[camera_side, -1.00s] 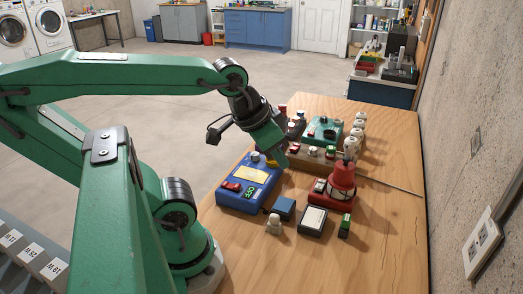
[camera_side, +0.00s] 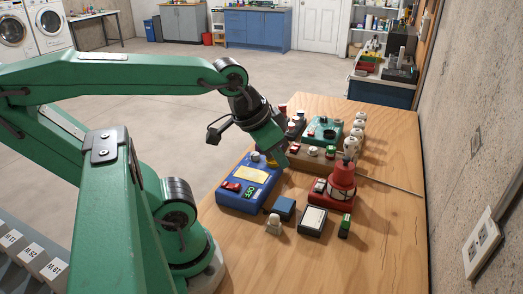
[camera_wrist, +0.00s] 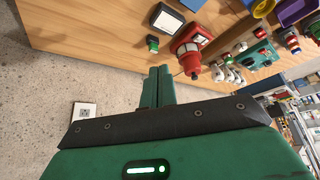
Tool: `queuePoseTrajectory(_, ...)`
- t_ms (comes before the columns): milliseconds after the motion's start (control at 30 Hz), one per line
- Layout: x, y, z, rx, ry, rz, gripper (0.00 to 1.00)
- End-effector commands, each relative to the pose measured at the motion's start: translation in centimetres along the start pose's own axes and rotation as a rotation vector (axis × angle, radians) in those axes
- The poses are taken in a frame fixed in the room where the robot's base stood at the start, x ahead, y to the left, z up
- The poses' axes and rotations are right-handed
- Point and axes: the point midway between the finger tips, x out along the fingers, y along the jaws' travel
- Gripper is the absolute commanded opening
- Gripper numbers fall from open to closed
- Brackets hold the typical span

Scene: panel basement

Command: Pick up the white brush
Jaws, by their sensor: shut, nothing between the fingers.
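I cannot make out a clear white brush. Small white pieces (camera_side: 357,131) stand in a row at the table's right edge, beside the teal box, and also show in the wrist view (camera_wrist: 228,73). Another small whitish piece (camera_side: 274,225) stands at the front of the table. Either could be or hide the brush; I cannot tell. My gripper (camera_side: 278,160) is above the table near the blue box's far end, apart from the white pieces. In the wrist view its two green fingers (camera_wrist: 158,72) lie together, with nothing between them.
A blue box (camera_side: 238,196), a red device with a round top (camera_side: 342,178), a teal box (camera_side: 324,128) and a black-framed white panel (camera_side: 313,220) crowd the wooden table (camera_side: 385,245). A thin rod (camera_side: 392,185) points right. The front right of the table is clear; a wall stands beyond it.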

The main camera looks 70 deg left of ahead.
Motion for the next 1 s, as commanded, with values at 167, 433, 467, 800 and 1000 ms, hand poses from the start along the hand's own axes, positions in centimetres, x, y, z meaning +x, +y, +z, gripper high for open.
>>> queuePoseTrajectory(167,0.00,0.00,0.00,0.000,0.000,0.000,0.00)
queuePoseTrajectory(433,0.00,0.00,0.00,0.000,0.000,0.000,0.00)
queuePoseTrajectory(467,0.00,0.00,0.00,0.000,0.000,0.000,0.00)
queuePoseTrajectory(800,0.00,0.00,0.00,0.000,0.000,0.000,0.51)
queuePoseTrajectory(1000,0.00,0.00,0.00,0.000,0.000,0.000,0.51)
